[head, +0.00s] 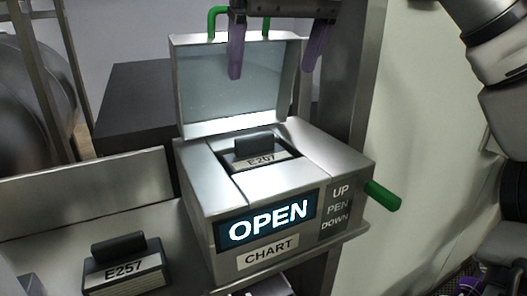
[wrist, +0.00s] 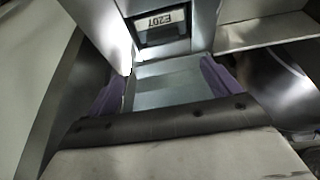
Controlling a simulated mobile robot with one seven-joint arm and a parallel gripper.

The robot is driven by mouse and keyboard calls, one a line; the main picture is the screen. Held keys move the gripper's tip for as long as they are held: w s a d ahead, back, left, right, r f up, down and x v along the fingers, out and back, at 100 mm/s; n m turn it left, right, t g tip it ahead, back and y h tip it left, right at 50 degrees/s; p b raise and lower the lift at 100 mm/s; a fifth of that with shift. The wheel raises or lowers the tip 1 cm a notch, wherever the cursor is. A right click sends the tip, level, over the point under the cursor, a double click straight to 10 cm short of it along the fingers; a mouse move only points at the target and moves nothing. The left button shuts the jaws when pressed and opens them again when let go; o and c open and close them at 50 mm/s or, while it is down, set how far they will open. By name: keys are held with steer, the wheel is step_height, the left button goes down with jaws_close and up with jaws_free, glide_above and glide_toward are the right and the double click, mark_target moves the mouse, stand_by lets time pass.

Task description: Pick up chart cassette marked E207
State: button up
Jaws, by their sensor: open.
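The chart cassette marked E207 (head: 262,160) sits in the recess of the chart recorder box (head: 213,188), its dark grip bar on top and its label facing front. The box's lid (head: 232,92) is raised, and its front display reads OPEN. My gripper (head: 278,75) is open and empty, its purple fingers above the box in front of the raised lid, higher than the cassette. In the wrist view the E207 label (wrist: 160,19) shows upside down at the top, beyond the fingertips and apart from them.
Another cassette marked E257 (head: 124,266) stands at the lower left. A green lever (head: 382,195) sticks out of the box's right side, beside the words UP, PEN, DOWN. A steel post (head: 352,60) rises behind the box on the right. A dark block (head: 135,105) lies behind left.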

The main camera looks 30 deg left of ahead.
glide_above(255, 137)
steer(key=d, duration=0.2)
steer(key=f, duration=0.7)
steer(key=shift+s+d+f, duration=0.15)
steer(key=shift+s+f, duration=0.1)
steer(key=shift+s, duration=0.05)
steer(key=shift+s+p+x, duration=0.15)
steer(key=shift+p+x, duration=0.15)
steer(key=shift+x, duration=1.1)
steer(key=shift+s+p+x, duration=0.1)
steer(key=shift+p+x, duration=0.2)
steer(key=shift+x, duration=1.1)
steer(key=c, duration=1.4)
steer(key=shift+r, duration=0.1)
steer(key=shift+c, duration=0.2)
